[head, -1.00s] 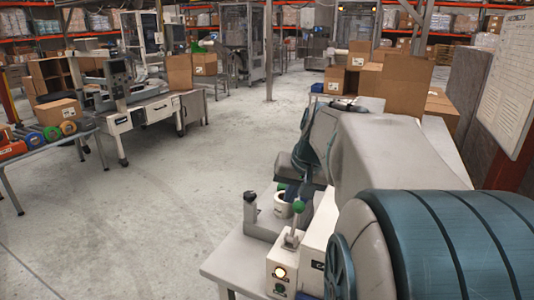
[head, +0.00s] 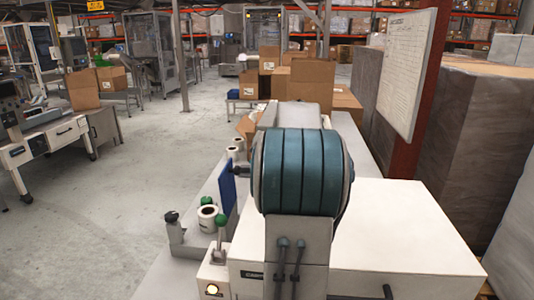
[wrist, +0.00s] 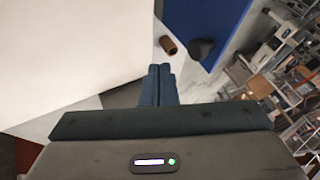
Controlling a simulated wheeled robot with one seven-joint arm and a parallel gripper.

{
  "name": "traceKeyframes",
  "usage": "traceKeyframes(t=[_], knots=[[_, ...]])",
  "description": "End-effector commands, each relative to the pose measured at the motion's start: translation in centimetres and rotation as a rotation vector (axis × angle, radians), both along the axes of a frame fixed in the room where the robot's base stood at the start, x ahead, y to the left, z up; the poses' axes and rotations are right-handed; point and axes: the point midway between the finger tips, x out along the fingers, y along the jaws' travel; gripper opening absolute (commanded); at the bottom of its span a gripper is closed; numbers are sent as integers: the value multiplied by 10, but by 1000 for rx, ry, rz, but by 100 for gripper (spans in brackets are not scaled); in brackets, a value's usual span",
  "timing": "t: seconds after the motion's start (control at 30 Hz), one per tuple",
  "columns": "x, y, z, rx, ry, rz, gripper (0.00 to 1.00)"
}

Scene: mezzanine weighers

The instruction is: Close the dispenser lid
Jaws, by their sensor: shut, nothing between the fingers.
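A blue panel that looks like the dispenser lid (head: 228,192) stands upright just left of my arm in the head view, with a dark knob near its top. In the wrist view the blue lid (wrist: 205,22) fills the top middle, with a dark round knob at its lower edge. The white dispenser body (head: 400,230) lies below and right of my arm. A white surface, probably this body, fills the wrist view's upper left. My gripper (wrist: 160,72) is shut and empty, apart from the lid in the picture. The head view hides it behind my arm.
A bench holds white rolls (head: 208,217), a green-knobbed lever (head: 222,222) and a dark-topped post (head: 173,225). Cardboard boxes (head: 305,80) stand beyond my arm. A board (head: 405,70) on a red post and wrapped stacks stand right.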

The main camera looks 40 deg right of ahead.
Motion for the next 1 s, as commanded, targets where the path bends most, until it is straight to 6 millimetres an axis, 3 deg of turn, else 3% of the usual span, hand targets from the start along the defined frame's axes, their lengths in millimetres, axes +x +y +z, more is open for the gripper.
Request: traceKeyframes(t=[0.1, 0.4, 1.0], knots=[[14, 0, -19, 4, 2, 1, 0], [42, 22, -18, -1, -1, 0, 0], [42, 20, -16, -17, 17, -10, 0]])
